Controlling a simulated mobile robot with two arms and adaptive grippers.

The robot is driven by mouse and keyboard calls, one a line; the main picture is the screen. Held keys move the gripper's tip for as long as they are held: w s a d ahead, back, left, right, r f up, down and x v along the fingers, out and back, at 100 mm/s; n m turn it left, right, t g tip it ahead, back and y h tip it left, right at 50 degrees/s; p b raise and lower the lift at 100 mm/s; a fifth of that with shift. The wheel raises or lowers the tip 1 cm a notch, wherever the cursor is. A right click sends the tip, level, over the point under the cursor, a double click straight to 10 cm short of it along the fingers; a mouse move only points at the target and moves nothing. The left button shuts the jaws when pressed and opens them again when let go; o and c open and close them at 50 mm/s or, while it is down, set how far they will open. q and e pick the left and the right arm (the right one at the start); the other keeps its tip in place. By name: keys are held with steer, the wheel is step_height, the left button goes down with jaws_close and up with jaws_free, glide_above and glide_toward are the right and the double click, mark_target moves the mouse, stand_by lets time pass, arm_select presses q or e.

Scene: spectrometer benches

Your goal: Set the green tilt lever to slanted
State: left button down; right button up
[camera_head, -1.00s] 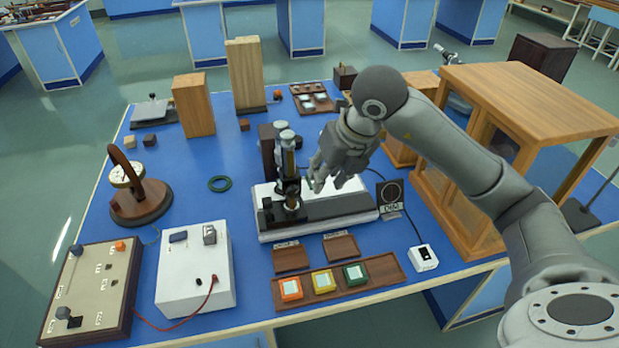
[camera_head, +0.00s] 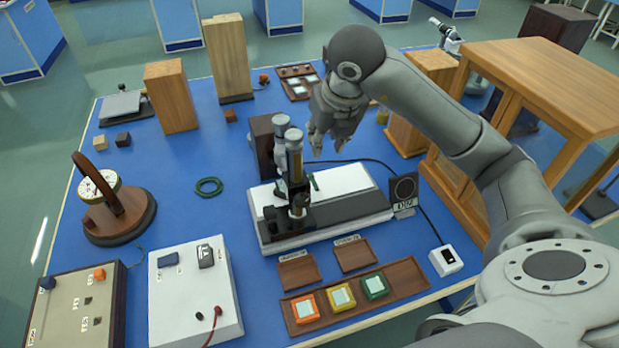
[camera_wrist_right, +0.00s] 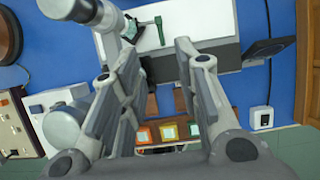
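The green tilt lever (camera_head: 315,182) is a thin green bar beside the column of the dark microscope-like instrument (camera_head: 295,165). In the right wrist view the lever (camera_wrist_right: 160,30) lies close to lengthwise in the picture, over the white plate. Its exact tilt is hard to tell. My right gripper (camera_head: 327,148) hangs above and behind the instrument, apart from the lever. In the right wrist view its fingers (camera_wrist_right: 157,62) are spread with nothing between them. My left gripper is in neither view.
The instrument's white base (camera_head: 345,182) stands mid-table. A wooden tray (camera_head: 410,277) with orange, yellow and green squares lies in front. A black display (camera_head: 403,190) stands right of the base, and a wooden cabinet (camera_head: 545,75) farther right. Tall wooden blocks (camera_head: 228,58) stand behind.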

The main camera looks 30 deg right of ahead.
steer(key=f+b, duration=0.1)
steer(key=f, duration=0.1)
steer(key=b, duration=0.5)
glide_toward(315, 183)
steer(key=x, duration=0.7)
steer(key=shift+f, duration=0.4)
jaws_close()
